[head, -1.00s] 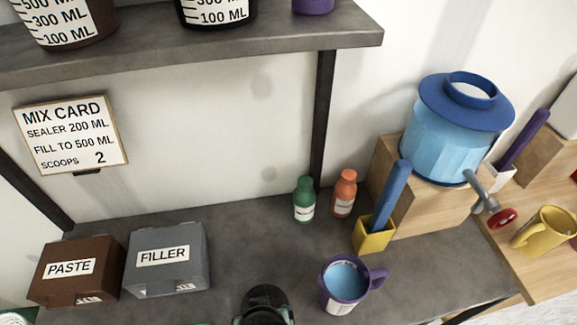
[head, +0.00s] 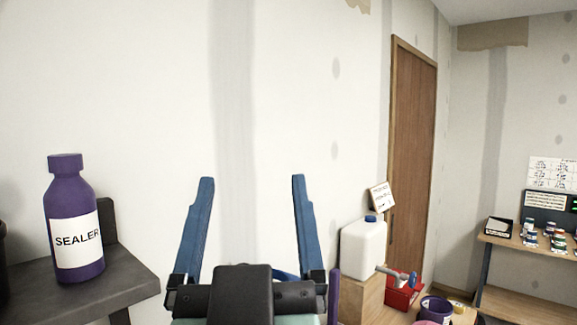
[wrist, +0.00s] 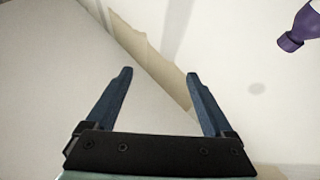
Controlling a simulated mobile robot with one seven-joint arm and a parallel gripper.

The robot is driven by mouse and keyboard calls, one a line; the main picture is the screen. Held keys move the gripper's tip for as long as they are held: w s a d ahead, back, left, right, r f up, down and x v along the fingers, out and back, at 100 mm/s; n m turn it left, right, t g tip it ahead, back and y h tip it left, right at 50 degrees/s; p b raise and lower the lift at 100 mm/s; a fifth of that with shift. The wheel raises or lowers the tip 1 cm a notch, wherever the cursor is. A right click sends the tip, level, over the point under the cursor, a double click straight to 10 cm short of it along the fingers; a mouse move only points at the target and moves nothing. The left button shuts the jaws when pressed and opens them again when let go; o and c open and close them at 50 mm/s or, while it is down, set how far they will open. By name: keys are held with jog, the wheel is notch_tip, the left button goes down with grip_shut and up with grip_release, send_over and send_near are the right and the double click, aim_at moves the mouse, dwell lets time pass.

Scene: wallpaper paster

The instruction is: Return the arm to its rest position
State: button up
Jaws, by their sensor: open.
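My gripper (head: 252,185) is raised in front of the bare wall in the head view, its two blue fingers spread wide with nothing between them. It also shows open and empty in the wrist view (wrist: 157,75). A purple bottle labelled SEALER (head: 76,225) stands upright on the grey shelf (head: 125,283) to the left, apart from the fingers. Part of a purple bottle (wrist: 300,28) shows at the top right of the wrist view.
A white jug with a blue cap (head: 362,250) stands on a wooden block at the right. A red container (head: 402,298) and a purple-rimmed pot (head: 436,308) are near it. A wooden door (head: 411,165) and a far table with several small jars (head: 540,240) lie beyond.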

jog(key=s+d+r+t+h, duration=0.1)
jog(key=s+r, duration=0.1)
jog(key=r, duration=0.2)
jog(key=s+d+r+m+t+h, duration=0.1)
jog(key=s+d+r+t, duration=0.1)
jog(key=s+r, duration=0.1)
jog(key=shift+s+d+r, duration=0.15)
jog(key=shift+d+r, duration=0.1)
jog(key=shift+r, duration=0.15)
dwell(0.3)
